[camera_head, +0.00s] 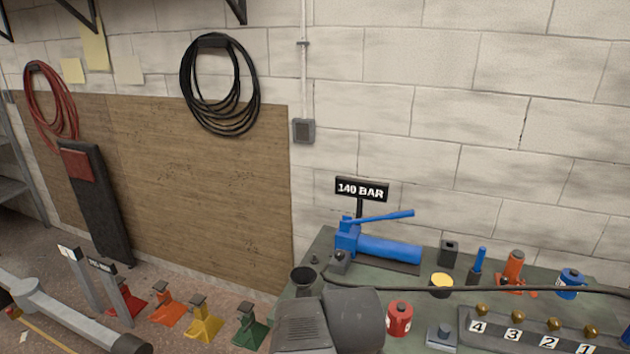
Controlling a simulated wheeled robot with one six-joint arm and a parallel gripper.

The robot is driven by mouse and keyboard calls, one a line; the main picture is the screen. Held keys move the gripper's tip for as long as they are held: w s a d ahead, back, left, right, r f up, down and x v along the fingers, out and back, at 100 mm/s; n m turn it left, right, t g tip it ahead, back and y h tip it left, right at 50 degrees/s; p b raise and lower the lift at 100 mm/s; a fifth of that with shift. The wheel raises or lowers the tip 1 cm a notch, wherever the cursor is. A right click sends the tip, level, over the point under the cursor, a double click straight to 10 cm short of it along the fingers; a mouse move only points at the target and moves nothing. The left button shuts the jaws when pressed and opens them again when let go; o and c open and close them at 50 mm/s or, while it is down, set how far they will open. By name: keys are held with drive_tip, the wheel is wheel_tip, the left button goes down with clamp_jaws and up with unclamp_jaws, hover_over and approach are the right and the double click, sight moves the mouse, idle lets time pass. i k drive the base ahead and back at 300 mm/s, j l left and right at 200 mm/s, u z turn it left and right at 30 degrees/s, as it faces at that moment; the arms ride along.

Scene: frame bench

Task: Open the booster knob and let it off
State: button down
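A row of brass knobs stands on a dark rail with white number plates 4, 3, 2 and 1; they include the knob by plate 4 (481,310), the one by plate 3 (516,315) and the one by plate 1 (591,330). No label reading "booster" is legible, so I cannot tell which knob is the booster's. A blue hand pump (390,249) with a lever lies at the back of the green bench (322,246), below a "140 BAR" sign (362,189). My gripper does not show; dark grey blocks at the bottom centre seem to be my arm.
A black hose (460,290) crosses the bench. Several coloured stands, including a yellow one (203,322), are on the floor at left.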

sight(340, 255)
drive_tip(key=z, duration=0.25)
drive_tip(key=i+j, duration=0.65)
drive_tip(key=i+u, duration=0.05)
drive_tip(key=i, duration=0.05)
